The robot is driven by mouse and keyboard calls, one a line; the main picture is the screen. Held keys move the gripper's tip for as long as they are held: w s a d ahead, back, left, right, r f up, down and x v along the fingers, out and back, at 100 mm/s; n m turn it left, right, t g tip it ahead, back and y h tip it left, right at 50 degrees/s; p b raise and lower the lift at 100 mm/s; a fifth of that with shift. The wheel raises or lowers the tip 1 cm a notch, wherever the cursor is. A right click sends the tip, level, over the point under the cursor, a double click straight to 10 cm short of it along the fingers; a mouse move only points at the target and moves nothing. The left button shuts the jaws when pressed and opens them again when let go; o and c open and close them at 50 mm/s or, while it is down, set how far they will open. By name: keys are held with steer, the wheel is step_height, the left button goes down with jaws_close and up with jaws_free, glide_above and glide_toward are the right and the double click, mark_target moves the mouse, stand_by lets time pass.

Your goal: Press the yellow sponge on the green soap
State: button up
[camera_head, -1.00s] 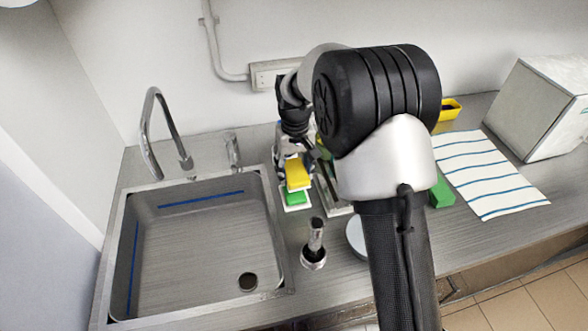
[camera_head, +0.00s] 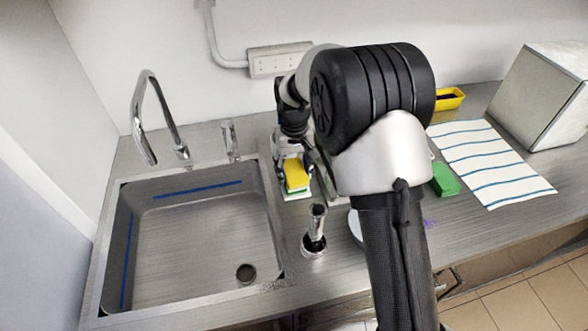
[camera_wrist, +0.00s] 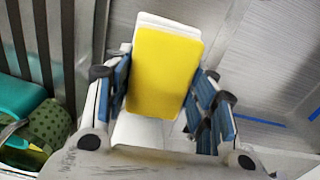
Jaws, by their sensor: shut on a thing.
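The yellow sponge (camera_head: 295,175) is held in my gripper beside the sink; it also shows in the wrist view (camera_wrist: 163,75). My gripper (camera_wrist: 165,85) is shut on it, with blue-padded fingers on both sides.
The metal sink (camera_head: 195,240) with its tap (camera_head: 145,110) lies to the left. A green block (camera_head: 445,180), a striped cloth (camera_head: 490,165) and a yellow container (camera_head: 449,98) are to the right, beyond my arm.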

mark_target(294, 169)
steer(key=shift+s+f, duration=0.1)
steer(key=shift+f, duration=0.5)
stand_by(1.7)
steer(key=shift+r, duration=0.1)
steer(key=shift+r+p, duration=2.65)
steer(key=shift+r, duration=0.8)
steer(key=shift+r, duration=0.1)
